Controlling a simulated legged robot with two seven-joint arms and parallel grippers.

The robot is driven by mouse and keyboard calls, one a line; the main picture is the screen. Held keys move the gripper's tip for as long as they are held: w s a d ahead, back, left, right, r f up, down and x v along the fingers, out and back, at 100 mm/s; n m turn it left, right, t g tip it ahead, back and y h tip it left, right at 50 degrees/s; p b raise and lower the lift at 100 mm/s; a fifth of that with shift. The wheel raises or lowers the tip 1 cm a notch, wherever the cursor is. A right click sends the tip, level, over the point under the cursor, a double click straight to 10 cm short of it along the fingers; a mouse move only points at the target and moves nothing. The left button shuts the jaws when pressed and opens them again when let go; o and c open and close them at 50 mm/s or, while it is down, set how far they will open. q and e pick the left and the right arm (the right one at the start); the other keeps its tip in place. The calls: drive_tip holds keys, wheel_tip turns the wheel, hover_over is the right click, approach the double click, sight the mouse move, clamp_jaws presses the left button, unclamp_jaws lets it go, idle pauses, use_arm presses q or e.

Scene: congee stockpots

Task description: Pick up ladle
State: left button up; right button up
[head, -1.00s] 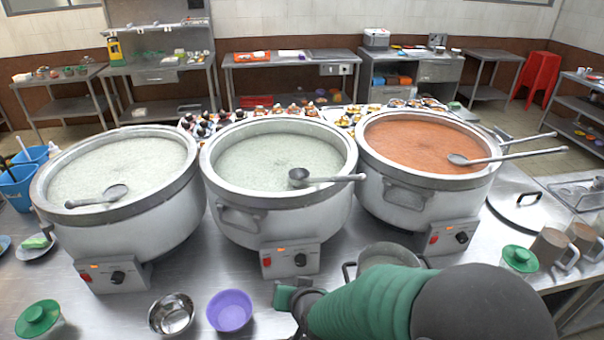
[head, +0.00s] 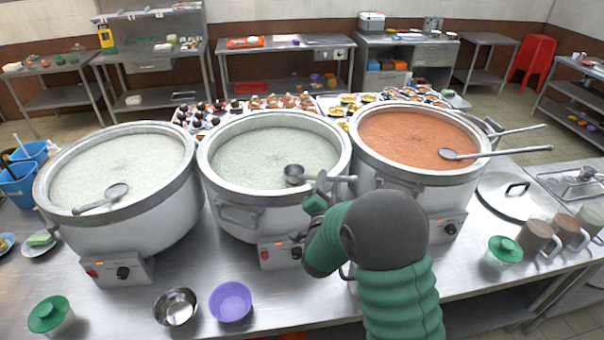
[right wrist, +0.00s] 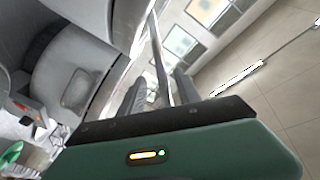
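A grey metal ladle (head: 294,173) rests across the front rim of the middle pot (head: 213,190), its cup over the pale congee and its handle pointing right. My right gripper (head: 322,188) is at the handle, just in front of the pot rim. In the right wrist view, the handle (right wrist: 157,45) runs between the two dark fingers (right wrist: 160,88), which look apart with gaps beside it. Two more ladles lie on the left pot (head: 101,199) and on the right pot (head: 497,152). My left gripper is out of view.
The left pot (head: 140,222) and the right pot with orange contents (head: 415,184) flank the middle one. A steel bowl (head: 176,307), a purple bowl (head: 230,301) and green-lidded jars stand in front. Mugs (head: 537,241) and a lid (head: 508,206) are at right.

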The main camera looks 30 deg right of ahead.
sight(316, 177)
drive_tip(key=p+x, duration=0.2)
drive_tip(key=x, duration=0.3)
drive_tip(key=shift+w+a, duration=0.1)
drive_tip(key=shift+r, duration=0.1)
clamp_jaws()
idle(1.1)
